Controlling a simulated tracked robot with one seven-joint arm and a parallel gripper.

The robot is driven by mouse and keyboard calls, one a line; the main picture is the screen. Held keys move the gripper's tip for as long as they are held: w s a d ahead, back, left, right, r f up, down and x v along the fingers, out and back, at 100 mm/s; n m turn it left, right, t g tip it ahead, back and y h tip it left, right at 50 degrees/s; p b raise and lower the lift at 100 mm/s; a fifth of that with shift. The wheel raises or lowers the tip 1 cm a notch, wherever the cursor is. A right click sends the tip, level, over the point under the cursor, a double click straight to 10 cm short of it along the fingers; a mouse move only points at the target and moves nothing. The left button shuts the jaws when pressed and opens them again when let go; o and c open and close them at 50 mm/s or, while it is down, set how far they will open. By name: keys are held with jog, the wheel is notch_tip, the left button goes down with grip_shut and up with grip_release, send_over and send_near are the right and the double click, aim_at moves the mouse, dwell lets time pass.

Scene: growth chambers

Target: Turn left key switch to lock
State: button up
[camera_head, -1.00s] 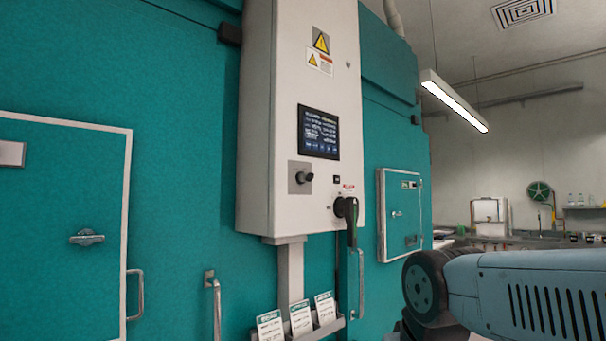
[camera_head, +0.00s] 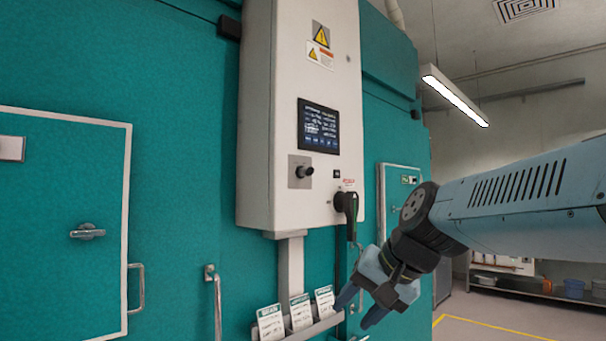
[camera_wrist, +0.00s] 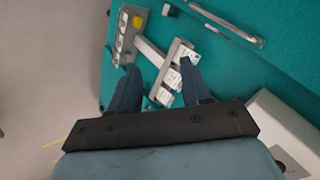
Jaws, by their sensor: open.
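The white control cabinet (camera_head: 300,120) hangs on the teal chamber wall. On its front, a grey plate carries a small black knob (camera_head: 306,171), which looks like the key switch; its setting is too small to read. A larger black rotary handle (camera_head: 347,204) sits lower right of it. My gripper (camera_head: 358,306) is open and empty, below and right of the cabinet, pointing down-left near the leaflet rack. It is well apart from the knob. In the wrist view, my gripper's fingers (camera_wrist: 158,77) are spread, with the rack beyond them.
A rack with several leaflets (camera_head: 299,312) stands below the cabinet on a post (camera_head: 290,265); it also shows in the wrist view (camera_wrist: 170,82). A vertical handle (camera_head: 216,305) and a door (camera_head: 70,190) are at left. Open floor (camera_head: 500,315) lies right.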

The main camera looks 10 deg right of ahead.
jog(key=shift+o, duration=0.5)
jog(key=w+r+m+t+y, duration=0.3)
jog(key=w+r+m, duration=0.3)
jog(key=w+r, duration=0.4)
notch_tip(320, 180, up, 2)
jog(key=shift+w+d+r+y, duration=0.15)
jog(key=shift+d+r+y, duration=0.1)
jog(key=shift+d+y, duration=0.05)
jog(key=m+t+y, duration=0.2)
jog(key=m+t, duration=0.3)
jog(key=m, duration=0.1)
send_near(306, 173)
jog(key=x, duration=0.9)
jog(key=shift+w+d+r, duration=0.1)
jog(key=shift+w+d, duration=0.15)
jog(key=shift+d, duration=0.05)
jog(key=shift+c, duration=0.3)
grip_shut()
